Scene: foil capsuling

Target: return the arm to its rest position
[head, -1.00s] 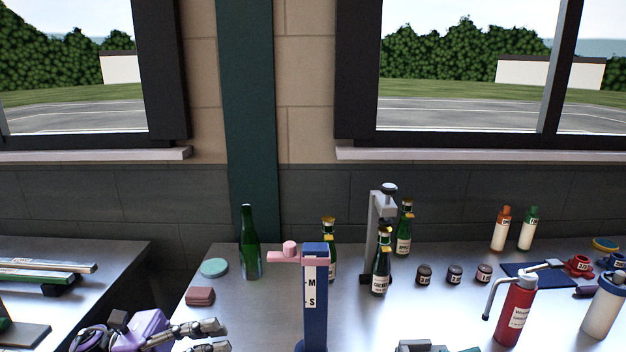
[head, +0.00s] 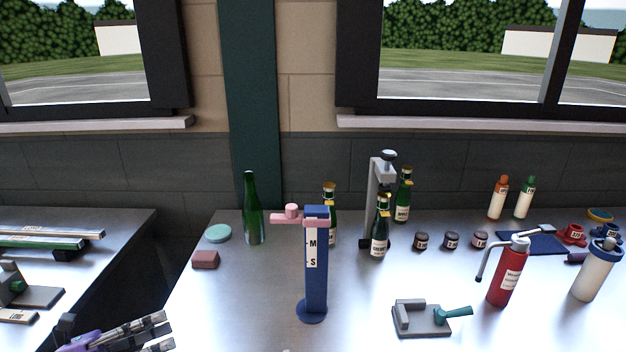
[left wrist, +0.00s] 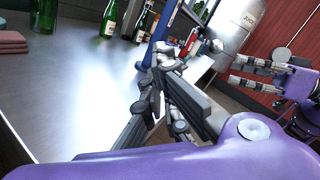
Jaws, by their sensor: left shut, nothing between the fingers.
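My left gripper (head: 168,332) is at the lower left of the head view, off the front left edge of the main bench. In the left wrist view my left gripper (left wrist: 158,62) has its fingers closed with nothing between them. My right gripper (left wrist: 234,72) shows at the right of the left wrist view, its two fingers apart and empty. It is out of the head view. The left gripper touches no object that I can see.
The main bench holds a blue post (head: 316,275) marked M and S, a green bottle (head: 252,212), a grey stand (head: 373,195), a red extinguisher-like bottle (head: 508,280) and a grey fixture (head: 420,320). A second bench (head: 120,225) stands left across a gap.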

